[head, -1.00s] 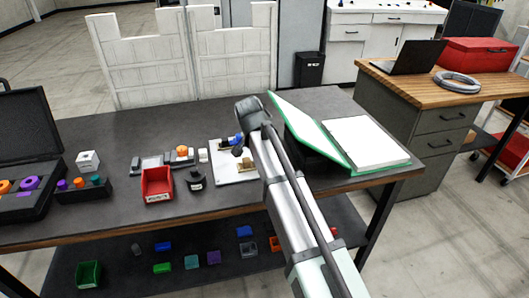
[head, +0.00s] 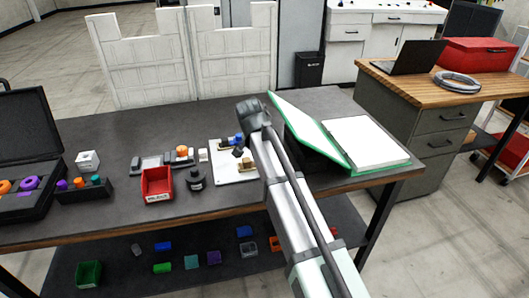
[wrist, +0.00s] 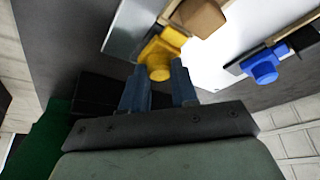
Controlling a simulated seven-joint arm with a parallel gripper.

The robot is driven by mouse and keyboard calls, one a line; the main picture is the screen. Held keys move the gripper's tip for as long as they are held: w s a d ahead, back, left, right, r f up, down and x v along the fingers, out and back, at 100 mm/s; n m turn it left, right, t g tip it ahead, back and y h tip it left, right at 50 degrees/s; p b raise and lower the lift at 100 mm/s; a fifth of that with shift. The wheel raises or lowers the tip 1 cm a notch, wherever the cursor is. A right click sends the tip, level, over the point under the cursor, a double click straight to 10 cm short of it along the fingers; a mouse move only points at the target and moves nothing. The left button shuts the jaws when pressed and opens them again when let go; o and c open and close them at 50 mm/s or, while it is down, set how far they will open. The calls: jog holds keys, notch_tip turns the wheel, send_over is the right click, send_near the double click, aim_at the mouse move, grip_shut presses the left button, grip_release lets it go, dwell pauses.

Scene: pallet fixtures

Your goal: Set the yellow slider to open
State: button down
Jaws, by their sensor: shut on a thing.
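The yellow slider (wrist: 165,47) has a round knob and sits on a white plate (wrist: 207,55) in the wrist view. My gripper (wrist: 158,72) has its two blue fingers on either side of the yellow knob and is shut on it. The plate also shows in the head view (head: 229,174), left of my arm. Whether the slider stands at open cannot be told.
A blue slider (wrist: 263,66) and a brown block (wrist: 200,17) are on the same plate. A red bin (head: 157,184) and a dark stand (head: 195,180) are left of the plate. A green-edged binder (head: 366,143) lies open to the right.

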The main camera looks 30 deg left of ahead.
dwell(0.3)
jog(key=shift+w+d, duration=0.35)
jog(key=c, duration=0.9)
grip_release()
jog(key=shift+o, duration=0.2)
jog(key=shift+r, duration=0.1)
jog(key=v, duration=1.3)
jog(key=shift+s+r, duration=0.2)
jog(key=shift+r, duration=0.05)
